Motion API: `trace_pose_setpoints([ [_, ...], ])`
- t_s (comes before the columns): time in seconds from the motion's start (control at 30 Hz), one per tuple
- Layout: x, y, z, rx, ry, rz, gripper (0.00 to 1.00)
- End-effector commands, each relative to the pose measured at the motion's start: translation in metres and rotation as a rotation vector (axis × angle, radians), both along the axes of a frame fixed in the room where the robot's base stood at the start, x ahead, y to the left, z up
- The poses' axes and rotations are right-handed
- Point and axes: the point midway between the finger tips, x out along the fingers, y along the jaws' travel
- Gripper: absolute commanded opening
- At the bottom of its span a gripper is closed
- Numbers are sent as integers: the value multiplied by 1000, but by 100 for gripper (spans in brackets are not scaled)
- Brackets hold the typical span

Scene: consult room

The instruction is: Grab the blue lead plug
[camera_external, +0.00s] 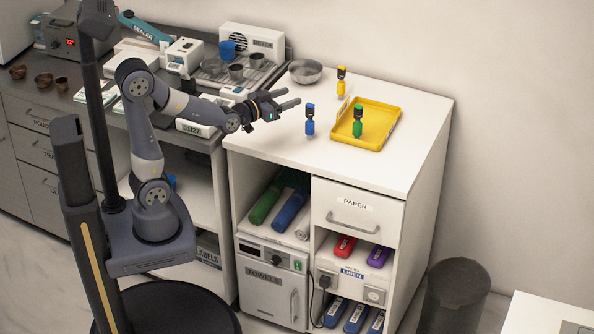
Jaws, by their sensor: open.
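The blue lead plug (310,121) stands upright on the white cabinet top, left of the yellow tray. A green lead plug (357,122) stands at the front left part of the yellow tray (388,137). A yellow lead plug (341,82) stands behind the tray's back left corner.
A metal bowl (305,71) sits at the back of the cabinet top (290,158). A rack with cups (236,73) and a white vented box (252,42) stand behind my arm. The front and right of the top are clear.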

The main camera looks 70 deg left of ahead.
Motion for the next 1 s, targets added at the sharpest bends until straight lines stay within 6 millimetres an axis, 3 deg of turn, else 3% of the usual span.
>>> trace_pose_setpoints([
  [0.03,0,0,-20,-1,12,-1,53],
  [0.1,0,0,-38,-2,10,-1,53],
  [0.3,0,0,-74,-3,4,0,53],
  [0.47,6,2,-80,-3,0,0,53],
  [0.73,43,11,-79,-3,-1,1,53],
  [1.0,62,16,-77,-3,-1,1,53],
])
